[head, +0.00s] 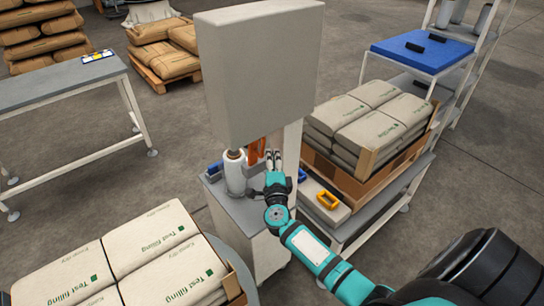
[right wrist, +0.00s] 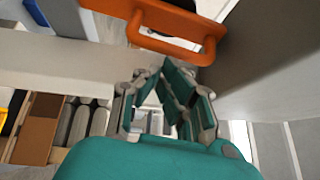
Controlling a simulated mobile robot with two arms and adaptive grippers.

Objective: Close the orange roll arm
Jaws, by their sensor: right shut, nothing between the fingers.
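The orange roll arm (head: 257,150) shows beside the white roll (head: 235,175), under the large grey housing (head: 260,70) of the machine. My right gripper (head: 273,158) is at its right side, in front of the machine. In the right wrist view the orange arm (right wrist: 165,24) appears as a looped handle across the top, just beyond the fingertips. My right gripper (right wrist: 180,82) is shut and empty there. Whether a finger touches the arm I cannot tell. My left gripper is not in view.
A crate of bags (head: 370,125) stands on a grey table to the right, with a yellow handled item (head: 327,200) near its front. Filled bags (head: 145,262) lie at the lower left. A grey bench (head: 60,84) stands left, with open floor between.

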